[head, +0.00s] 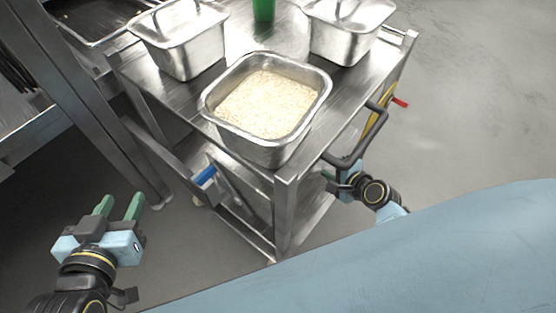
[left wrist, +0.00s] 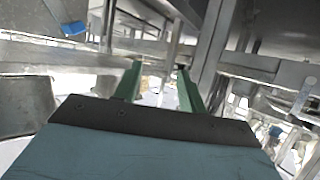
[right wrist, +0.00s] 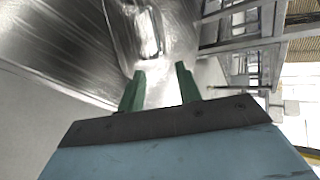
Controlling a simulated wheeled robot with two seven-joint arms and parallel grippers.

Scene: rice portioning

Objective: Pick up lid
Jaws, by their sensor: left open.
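Two metal pans with lids stand on the steel cart in the head view. The left lid (head: 177,20) has a raised handle and sits on its pan at the back left. The right lid (head: 350,12) sits on its pan at the back right and is partly cut off by the top edge. My left gripper (head: 119,204) is open and empty, low at the left and well apart from the cart top; its open fingers also show in the left wrist view (left wrist: 159,80). My right gripper (head: 327,180) is beside the cart's near right side, below the black handle, with its fingers apart and nothing seen between them.
An open pan (head: 222,115) of rice stands at the cart's front. A green object (head: 263,10) stands at the back between the lidded pans. The black cart handle (head: 374,135) juts out above my right gripper. A steel frame post (head: 85,110) rises at the left. The floor at right is clear.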

